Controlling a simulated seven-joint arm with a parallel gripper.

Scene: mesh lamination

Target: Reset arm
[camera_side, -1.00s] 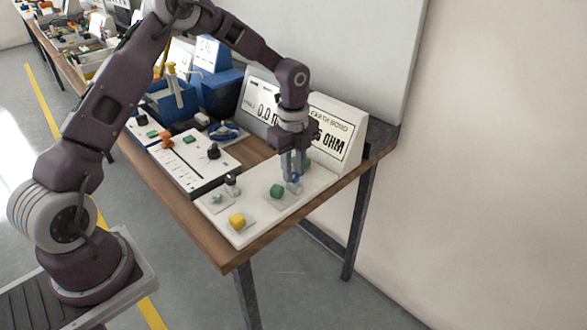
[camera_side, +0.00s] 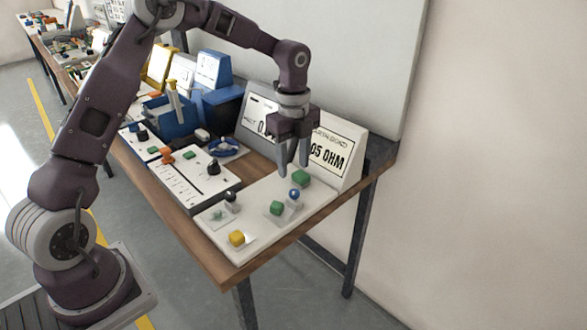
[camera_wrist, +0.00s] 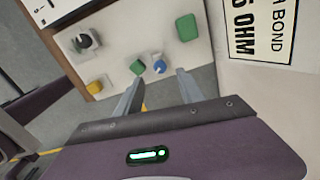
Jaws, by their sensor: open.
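My gripper (camera_side: 293,172) is open and empty above the white board (camera_side: 257,240) at the near end of the bench. It also shows in the wrist view (camera_wrist: 156,88), its two fingers apart. Below it on the board is a blue-topped knob (camera_side: 294,194), which lies between the fingers' lines in the wrist view (camera_wrist: 159,67). Beside it are a green block (camera_side: 276,208), a larger green block (camera_side: 301,177) and a yellow block (camera_side: 237,238). A dark knob (camera_side: 231,196) stands on the board's left side. The fingers appear clear of all of these.
A sign reading "05 OHM" (camera_side: 329,153) stands just behind the gripper, with another display (camera_side: 259,115) to its left. A white panel with switches (camera_side: 190,170) and blue holders (camera_side: 217,108) lie further left. The wall is behind. Room above the board's front is free.

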